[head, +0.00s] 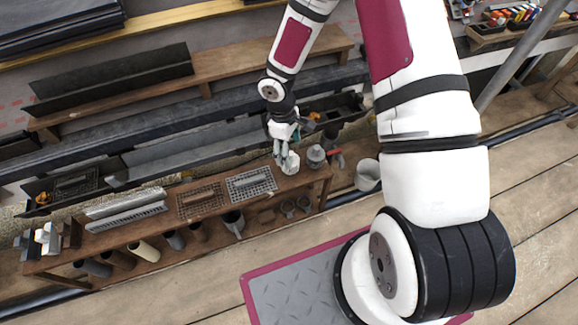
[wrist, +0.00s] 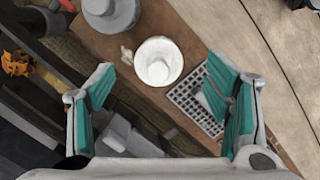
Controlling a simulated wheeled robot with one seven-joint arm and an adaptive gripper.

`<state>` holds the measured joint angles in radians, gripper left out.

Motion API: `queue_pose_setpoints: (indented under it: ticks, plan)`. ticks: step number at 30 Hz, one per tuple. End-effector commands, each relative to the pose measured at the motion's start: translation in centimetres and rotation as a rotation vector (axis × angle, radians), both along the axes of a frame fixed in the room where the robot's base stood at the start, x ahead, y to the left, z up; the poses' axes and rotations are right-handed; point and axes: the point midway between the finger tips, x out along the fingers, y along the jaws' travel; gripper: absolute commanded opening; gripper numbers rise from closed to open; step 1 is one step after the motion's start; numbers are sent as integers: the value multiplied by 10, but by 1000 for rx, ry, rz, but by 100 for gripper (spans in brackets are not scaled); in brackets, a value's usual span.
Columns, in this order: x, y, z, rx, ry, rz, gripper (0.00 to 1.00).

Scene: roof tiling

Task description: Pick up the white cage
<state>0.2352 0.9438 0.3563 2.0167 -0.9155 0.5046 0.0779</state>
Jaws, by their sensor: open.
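The white cage (wrist: 158,62) is a round, pale thing with a raised ring and a small spout-like bit at its left. It stands on the brown wooden bench, and in the head view it shows near the bench's right end (head: 291,163). My gripper (wrist: 160,78) is open and empty, with teal pads on its fingers. In the wrist view the cage lies between and just ahead of the fingertips, with a clear gap on each side. In the head view my gripper (head: 281,153) is close to the cage and partly covers it. Its exact height above the cage is unclear.
A grey cage (head: 315,155) stands close to the right. A pale metal grid (head: 251,183) lies to the left; its edge shows in the wrist view (wrist: 200,98). Black gutters (head: 180,145) run behind the bench (head: 210,211). A white bucket (head: 367,174) stands to the right.

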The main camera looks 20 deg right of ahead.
Motion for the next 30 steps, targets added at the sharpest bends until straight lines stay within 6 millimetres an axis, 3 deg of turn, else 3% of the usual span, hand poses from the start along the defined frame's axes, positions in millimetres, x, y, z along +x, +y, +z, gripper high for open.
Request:
queue_pose_setpoints:
  ticks: [8, 18, 27, 28, 30]
  plan:
    - [-1, -1, -21, 0, 0, 0, 72]
    - [-2, -3, -63, 0, 1, -1, 72]
    - [-2, -3, -66, 0, -2, -1, 72]
    - [-2, -3, -66, 0, -2, -1, 69]
    - [-2, -3, -66, 0, -2, -1, 54]
